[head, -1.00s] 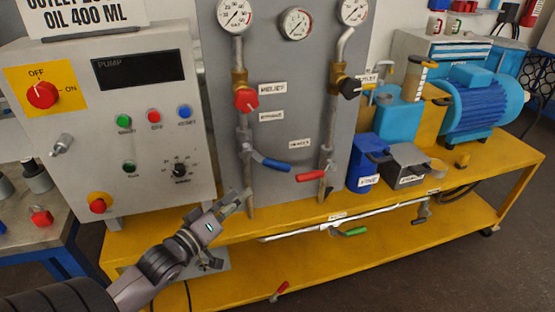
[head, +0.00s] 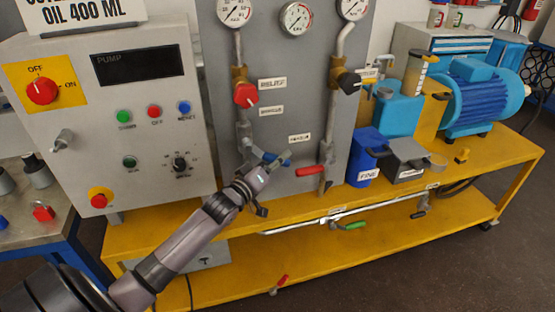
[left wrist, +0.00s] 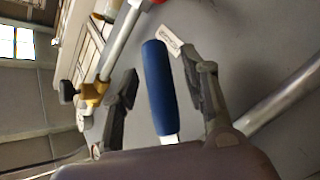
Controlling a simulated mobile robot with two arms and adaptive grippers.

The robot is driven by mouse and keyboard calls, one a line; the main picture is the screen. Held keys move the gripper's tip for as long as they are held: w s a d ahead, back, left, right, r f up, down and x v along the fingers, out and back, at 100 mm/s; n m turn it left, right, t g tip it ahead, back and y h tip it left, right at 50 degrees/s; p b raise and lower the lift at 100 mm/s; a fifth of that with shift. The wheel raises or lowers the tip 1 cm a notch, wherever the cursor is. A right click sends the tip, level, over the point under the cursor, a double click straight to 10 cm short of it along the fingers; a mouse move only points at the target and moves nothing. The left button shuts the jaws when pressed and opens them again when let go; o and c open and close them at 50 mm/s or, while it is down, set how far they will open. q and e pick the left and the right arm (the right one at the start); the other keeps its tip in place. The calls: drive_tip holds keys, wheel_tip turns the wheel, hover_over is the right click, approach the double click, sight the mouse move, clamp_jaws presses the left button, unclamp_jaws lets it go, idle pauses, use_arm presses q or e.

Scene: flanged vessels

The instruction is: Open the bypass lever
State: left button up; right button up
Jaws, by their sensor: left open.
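The blue-handled lever (head: 284,161) is on the lower left pipe of the grey panel, partly hidden behind my left gripper (head: 266,168). A small label (head: 271,110) above it is too blurred to read surely. In the left wrist view the blue handle (left wrist: 159,88) stands between the two dark fingers of my left gripper (left wrist: 160,95). The fingers are open, with visible gaps on both sides of the handle. My right gripper is not in view.
A red-handled lever (head: 310,171) sits close to the right on the other pipe. A red knob (head: 246,95) and a black knob (head: 349,82) are higher up. Blue (head: 367,158) and grey (head: 407,160) containers stand right on the yellow bench (head: 470,168).

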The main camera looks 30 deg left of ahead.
use_arm(q)
drive_tip(key=shift+w, duration=0.1)
clamp_jaws()
idle(0.6)
idle(0.3)
